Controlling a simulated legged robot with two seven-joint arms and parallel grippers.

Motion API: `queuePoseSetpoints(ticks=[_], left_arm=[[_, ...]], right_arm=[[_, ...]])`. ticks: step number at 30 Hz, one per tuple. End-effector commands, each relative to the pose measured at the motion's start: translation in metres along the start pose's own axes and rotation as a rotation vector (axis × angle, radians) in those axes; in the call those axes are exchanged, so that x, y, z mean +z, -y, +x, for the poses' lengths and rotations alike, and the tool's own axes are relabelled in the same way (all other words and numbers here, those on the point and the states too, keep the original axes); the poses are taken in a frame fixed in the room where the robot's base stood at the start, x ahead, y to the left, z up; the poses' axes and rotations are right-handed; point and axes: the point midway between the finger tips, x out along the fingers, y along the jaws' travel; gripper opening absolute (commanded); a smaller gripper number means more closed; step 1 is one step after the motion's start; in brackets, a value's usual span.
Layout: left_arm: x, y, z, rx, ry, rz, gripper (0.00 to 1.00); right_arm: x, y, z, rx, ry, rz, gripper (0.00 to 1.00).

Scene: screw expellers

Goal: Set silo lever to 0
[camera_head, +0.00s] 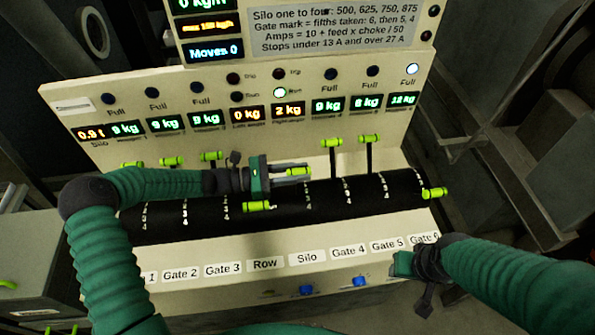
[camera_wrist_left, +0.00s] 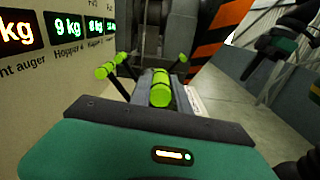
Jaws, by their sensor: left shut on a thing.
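The silo lever is in the row of levers on the black slotted drum, above the Silo label (camera_head: 304,258). Its yellow-green handle (camera_head: 298,171) lies between the fingers of my left gripper (camera_head: 290,173), which is shut on it. The left wrist view shows the handle (camera_wrist_left: 161,90) between my left gripper's fingers (camera_wrist_left: 160,100). The lever's shaft and the drum mark beneath it are hidden by the gripper. My right gripper (camera_head: 402,264) is low at the right, by the panel's lower edge near the Gate 6 label; its fingers cannot be made out.
The row lever handle (camera_head: 257,206) sits lower, just left of the silo lever. Gate 4 (camera_head: 332,142) and Gate 5 (camera_head: 369,138) handles stand up close at the right. The Gate 6 handle (camera_head: 434,193) is low.

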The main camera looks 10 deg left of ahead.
Motion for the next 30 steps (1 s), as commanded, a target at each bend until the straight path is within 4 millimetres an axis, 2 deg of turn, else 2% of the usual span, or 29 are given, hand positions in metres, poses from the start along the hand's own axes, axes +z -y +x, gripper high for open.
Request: queuePoseSetpoints(ticks=[30], left_arm=[[0.0005,-0.0003,-0.0033,0.001,0.003,0.0,0.0]], right_arm=[[0.0,0.0003,-0.0001,0.0,0.0,-0.001,0.44]])
